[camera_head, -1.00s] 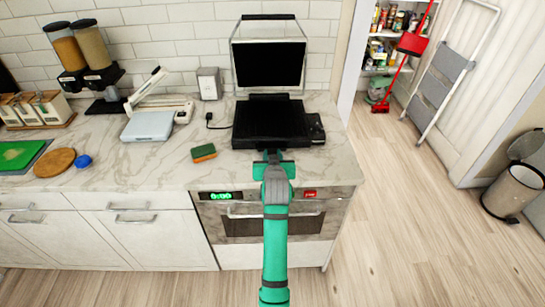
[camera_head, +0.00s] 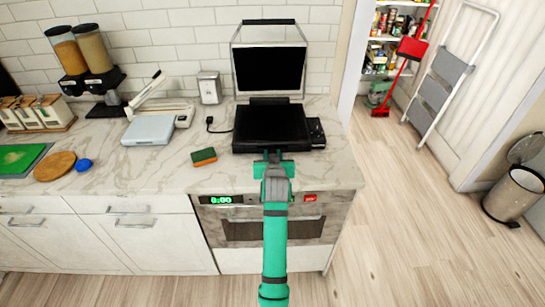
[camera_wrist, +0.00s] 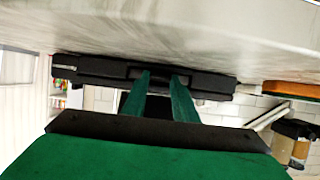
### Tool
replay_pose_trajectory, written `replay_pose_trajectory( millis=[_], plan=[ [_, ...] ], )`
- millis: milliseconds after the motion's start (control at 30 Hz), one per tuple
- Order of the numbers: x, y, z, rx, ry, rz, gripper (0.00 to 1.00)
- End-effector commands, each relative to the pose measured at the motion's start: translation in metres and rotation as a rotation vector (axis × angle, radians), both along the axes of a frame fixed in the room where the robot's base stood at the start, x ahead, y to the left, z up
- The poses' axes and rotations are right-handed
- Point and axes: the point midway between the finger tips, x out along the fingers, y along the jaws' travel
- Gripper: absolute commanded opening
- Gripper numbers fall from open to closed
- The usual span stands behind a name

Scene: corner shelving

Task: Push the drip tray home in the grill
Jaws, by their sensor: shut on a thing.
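The black grill (camera_head: 268,128) stands on the counter with its lid (camera_head: 270,70) raised. My gripper (camera_head: 268,157) is at the middle of its front edge. In the wrist view, which is upside down, the grill's dark front (camera_wrist: 95,72) runs across the picture. My two green fingers (camera_wrist: 162,76) reach its central recess and are shut on the drip tray's front (camera_wrist: 160,73), with a gap between them. Most of the tray is hidden inside the grill, and my gripper hides part of its front in the head view. I cannot tell how far it sticks out.
A green and orange sponge (camera_head: 204,156) lies left of the grill. A cord runs from the grill's left side. A scale-like grey device (camera_head: 150,128) and a napkin holder (camera_head: 209,87) stand further left. The oven front (camera_head: 270,222) is below the counter edge.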

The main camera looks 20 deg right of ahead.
Motion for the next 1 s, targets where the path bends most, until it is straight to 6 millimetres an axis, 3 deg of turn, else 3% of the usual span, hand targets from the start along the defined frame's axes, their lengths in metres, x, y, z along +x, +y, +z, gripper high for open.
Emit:
replay_pose_trajectory(
  millis=[167, 200, 300, 667, 1000],
  plan=[
    [0.004, -0.001, 0.000, 0.000, 0.000, 0.000, 0.00],
    [0.004, -0.001, 0.000, 0.000, 0.000, 0.000, 0.31],
    [0.004, -0.001, 0.000, 0.000, 0.000, 0.000, 0.48],
    [-0.001, 0.000, 0.002, 0.000, -0.001, 0.000, 0.48],
    [-0.049, 0.014, 0.021, -0.001, -0.002, 0.000, 0.48]
  ],
)
